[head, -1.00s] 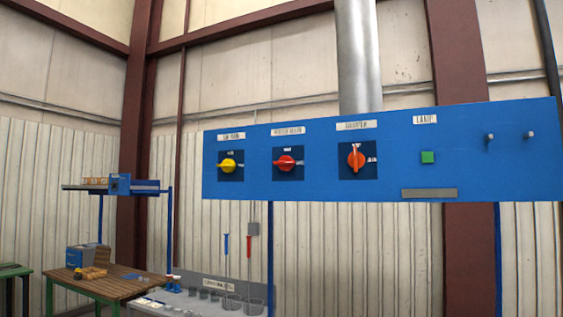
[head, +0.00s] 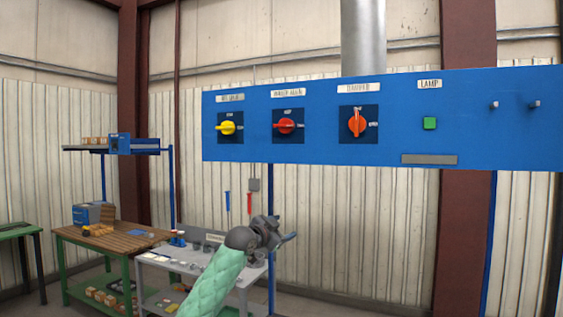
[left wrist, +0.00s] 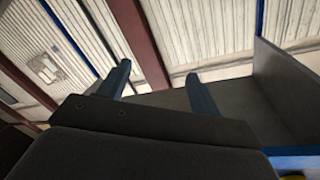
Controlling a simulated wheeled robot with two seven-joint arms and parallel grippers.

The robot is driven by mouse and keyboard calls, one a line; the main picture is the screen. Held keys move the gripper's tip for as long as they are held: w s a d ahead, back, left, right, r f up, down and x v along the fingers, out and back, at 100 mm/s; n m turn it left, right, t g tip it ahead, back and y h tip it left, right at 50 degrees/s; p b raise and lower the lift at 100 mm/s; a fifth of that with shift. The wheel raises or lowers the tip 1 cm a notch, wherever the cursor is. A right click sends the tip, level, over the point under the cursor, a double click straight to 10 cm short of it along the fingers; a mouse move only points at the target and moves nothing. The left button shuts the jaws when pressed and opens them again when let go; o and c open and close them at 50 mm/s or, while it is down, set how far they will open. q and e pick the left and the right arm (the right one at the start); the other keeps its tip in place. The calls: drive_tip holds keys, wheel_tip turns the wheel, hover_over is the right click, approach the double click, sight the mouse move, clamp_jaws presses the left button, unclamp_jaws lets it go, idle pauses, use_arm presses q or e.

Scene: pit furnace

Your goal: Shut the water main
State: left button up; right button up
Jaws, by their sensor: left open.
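The blue panel (head: 385,145) carries the water main knob (head: 287,125), a red rotary handle on a dark blue plate, second from the left under a white label. Its handle lies roughly horizontal. My left gripper (head: 287,238) is below the panel, under and apart from this knob. Its two fingers stand apart and empty in the left wrist view (left wrist: 160,85). The knob cannot be made out in that view. My right gripper is not in view.
A yellow knob (head: 229,127) sits left of the water main knob. A red damper knob (head: 357,124), handle upright, and a green lamp button (head: 430,123) sit to its right. A grey bench (head: 160,262) and a wooden table (head: 100,237) stand lower left.

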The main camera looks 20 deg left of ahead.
use_arm(q)
drive_tip(key=s+a+r+m+t+h+p, duration=0.1)
drive_tip(key=s+r, duration=0.2)
drive_tip(key=r, duration=0.7)
drive_tip(key=s+r+m+t, duration=0.1)
drive_tip(key=s+r, duration=0.1)
drive_tip(key=r, duration=0.8)
drive_tip(key=m+t+h+p, duration=0.1)
drive_tip(key=m+h, duration=0.1)
approach(282, 127)
drive_tip(key=w+r, duration=0.1)
drive_tip(key=w, duration=0.1)
drive_tip(key=shift+w+d+r+p, duration=0.3)
drive_tip(key=shift+w+d+p, duration=0.1)
drive_tip(key=shift+w+p, duration=0.15)
drive_tip(key=shift+w+d+r+p, duration=0.3)
drive_tip(key=shift+w+d+p, duration=0.15)
drive_tip(key=shift+w, duration=0.2)
drive_tip(key=p+x, duration=0.2)
drive_tip(key=x, duration=0.1)
drive_tip(key=shift+w+f, duration=0.1)
drive_tip(key=shift+w, duration=0.05)
drive_tip(key=shift+w+d+p, duration=0.2)
drive_tip(key=shift+w+p, duration=0.1)
drive_tip(key=shift+w, duration=0.35)
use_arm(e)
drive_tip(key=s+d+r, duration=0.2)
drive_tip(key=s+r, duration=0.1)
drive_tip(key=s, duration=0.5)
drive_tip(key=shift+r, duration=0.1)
